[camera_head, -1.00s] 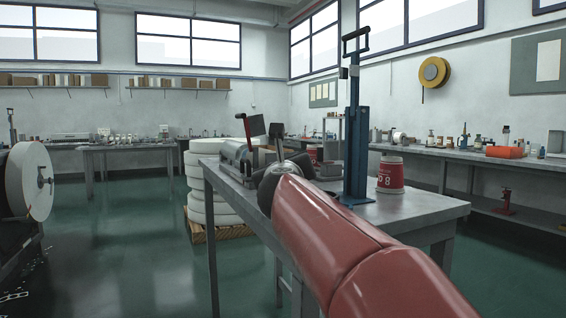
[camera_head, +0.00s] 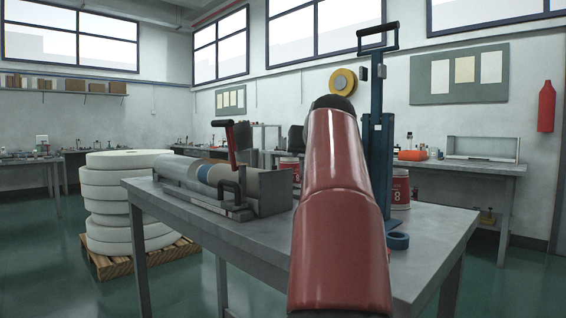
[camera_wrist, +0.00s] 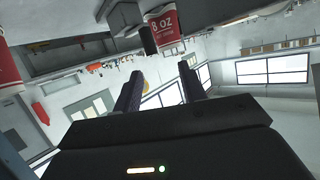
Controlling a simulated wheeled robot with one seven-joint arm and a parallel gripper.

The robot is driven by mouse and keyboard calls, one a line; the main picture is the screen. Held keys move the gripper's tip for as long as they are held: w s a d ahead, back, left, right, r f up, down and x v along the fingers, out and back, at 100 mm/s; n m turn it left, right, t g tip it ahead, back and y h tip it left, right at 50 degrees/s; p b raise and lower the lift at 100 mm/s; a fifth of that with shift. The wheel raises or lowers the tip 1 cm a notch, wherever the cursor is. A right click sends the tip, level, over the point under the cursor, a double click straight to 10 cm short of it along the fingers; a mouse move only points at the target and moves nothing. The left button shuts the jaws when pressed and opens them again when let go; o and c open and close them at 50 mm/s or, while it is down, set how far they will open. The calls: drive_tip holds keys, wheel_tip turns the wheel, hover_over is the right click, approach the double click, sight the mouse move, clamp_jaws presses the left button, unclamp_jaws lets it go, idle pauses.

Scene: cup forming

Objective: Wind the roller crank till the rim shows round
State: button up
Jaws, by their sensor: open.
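The roller machine (camera_head: 262,190) lies on the grey metal table (camera_head: 190,212), left of my arm in the head view. A red arm with a black grip (camera_head: 231,145) stands up from it; this looks like the crank. A black loop handle (camera_head: 232,190) sits on its front side. No cup rim can be made out in the machine. My gripper (camera_wrist: 160,85) is open and empty in the wrist view, its two dark fingers apart. The head view hides it behind my red arm. The crank is not recognisable in the wrist view, so my gripper appears clear of it.
A blue lever press (camera_head: 377,150) stands on the table right of my arm. Red cups (camera_head: 401,189) sit by it, and a blue ring (camera_head: 398,241) lies in front. An "8 OZ" cup (camera_wrist: 165,26) shows in the wrist view. White rolls (camera_head: 112,200) are stacked on a pallet at left.

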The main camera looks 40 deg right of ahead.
drive_tip(key=shift+n+g, duration=0.3)
drive_tip(key=x, duration=0.5)
drive_tip(key=d+p+x, duration=0.1)
drive_tip(key=x, duration=0.1)
drive_tip(key=shift+d+f, duration=0.15)
drive_tip(key=shift+f, duration=0.1)
clamp_jaws()
drive_tip(key=shift+w+m+g+h+p, duration=0.3)
drive_tip(key=shift+m+g+h+p, duration=0.25)
drive_tip(key=shift+m+h, duration=0.3)
